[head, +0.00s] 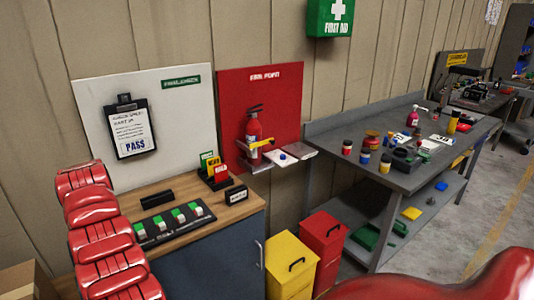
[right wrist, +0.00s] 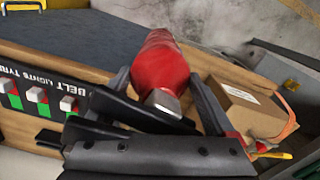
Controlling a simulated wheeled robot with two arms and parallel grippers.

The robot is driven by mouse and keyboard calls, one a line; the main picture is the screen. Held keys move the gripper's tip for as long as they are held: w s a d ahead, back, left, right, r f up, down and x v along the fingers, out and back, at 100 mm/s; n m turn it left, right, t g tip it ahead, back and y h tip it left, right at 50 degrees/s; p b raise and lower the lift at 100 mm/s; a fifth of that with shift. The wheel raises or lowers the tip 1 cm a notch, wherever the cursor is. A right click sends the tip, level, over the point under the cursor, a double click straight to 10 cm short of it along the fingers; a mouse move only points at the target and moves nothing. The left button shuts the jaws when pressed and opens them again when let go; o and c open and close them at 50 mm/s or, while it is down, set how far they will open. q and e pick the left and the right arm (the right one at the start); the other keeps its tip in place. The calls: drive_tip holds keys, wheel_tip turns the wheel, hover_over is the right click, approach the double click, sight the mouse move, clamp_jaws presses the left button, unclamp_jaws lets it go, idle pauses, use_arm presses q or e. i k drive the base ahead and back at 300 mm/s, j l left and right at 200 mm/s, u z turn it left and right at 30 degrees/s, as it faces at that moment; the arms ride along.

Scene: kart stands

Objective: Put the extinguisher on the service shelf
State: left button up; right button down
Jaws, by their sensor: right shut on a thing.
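A red fire extinguisher (head: 253,129) with a black top stands upright on a small ledge below the red fire point board (head: 284,89), with a yellow piece across its front. My right gripper (right wrist: 160,92) shows only in the right wrist view and is shut on a red rounded thing (right wrist: 156,55) with a grey square end and black parts beside it. It resembles an extinguisher seen from its top, but I cannot tell for certain. My left gripper is not in view. I cannot tell which surface is the service shelf.
A wooden-topped cabinet (head: 254,195) carries a switch panel (head: 172,226), which also shows in the right wrist view (right wrist: 50,98). Yellow (head: 290,266) and red (head: 322,238) bins stand right of it. A grey workbench (head: 420,178) with a lower shelf holds bottles and small parts.

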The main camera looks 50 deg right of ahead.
sight(304, 151)
drive_tip(key=k+l+z, duration=0.2)
drive_tip(key=l, duration=0.4)
drive_tip(key=i+l+z, duration=0.1)
drive_tip(key=l, duration=0.4)
drive_tip(key=l+z, duration=0.1)
drive_tip(key=l, duration=0.35)
drive_tip(key=i+l, duration=0.2)
drive_tip(key=l, duration=0.25)
drive_tip(key=i+l+z, duration=0.1)
drive_tip(key=l, duration=0.25)
drive_tip(key=i+l+z, duration=0.1)
drive_tip(key=l, duration=0.25)
